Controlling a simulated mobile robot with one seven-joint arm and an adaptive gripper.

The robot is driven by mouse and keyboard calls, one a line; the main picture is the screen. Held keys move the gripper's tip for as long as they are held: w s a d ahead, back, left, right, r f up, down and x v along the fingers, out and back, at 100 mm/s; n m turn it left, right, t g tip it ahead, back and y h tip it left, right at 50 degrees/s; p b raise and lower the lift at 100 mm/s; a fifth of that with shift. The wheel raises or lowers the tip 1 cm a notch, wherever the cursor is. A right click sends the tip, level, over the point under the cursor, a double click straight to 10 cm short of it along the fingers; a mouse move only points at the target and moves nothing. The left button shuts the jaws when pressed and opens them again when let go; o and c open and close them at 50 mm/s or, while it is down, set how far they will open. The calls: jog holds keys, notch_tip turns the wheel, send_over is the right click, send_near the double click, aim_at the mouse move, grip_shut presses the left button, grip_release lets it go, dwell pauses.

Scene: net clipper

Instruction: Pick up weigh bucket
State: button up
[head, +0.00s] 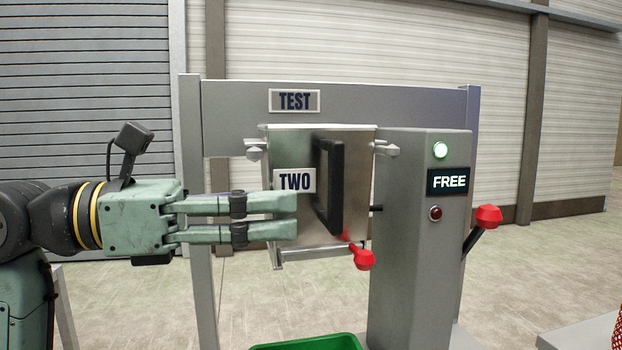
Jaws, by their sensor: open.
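The weigh bucket (350,160) is a metal box with a "TWO" label and a dark upright bar handle (336,185) on its front. It hangs upright in a grey frame, on pegs at both upper sides. My gripper (297,216) comes from the left, its fingers pointing right, one above the other with a narrow gap. It is open and empty. The fingertips overlap the bucket's front below the label, just left of the handle. I cannot tell the depth gap to the handle. The fingers hide part of the bucket's lower left front.
The grey frame (360,103) carries a "TEST" sign (294,101). A grey post (415,270) on the right has a lit green lamp, a "FREE" display (449,181) and a red-knobbed lever (488,217). Another red knob (364,260) sits under the bucket. A green bin (310,343) stands below.

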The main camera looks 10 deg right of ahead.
aim_at(329, 195)
jog(key=d, duration=0.2)
jog(key=shift+d, duration=0.35)
jog(key=d, duration=0.1)
jog(key=d+p, duration=0.1)
jog(key=d, duration=0.1)
jog(key=d+p, duration=0.1)
jog(key=d, duration=0.1)
jog(key=shift+w+r, duration=0.2)
jog(key=shift+r, duration=0.15)
grip_shut()
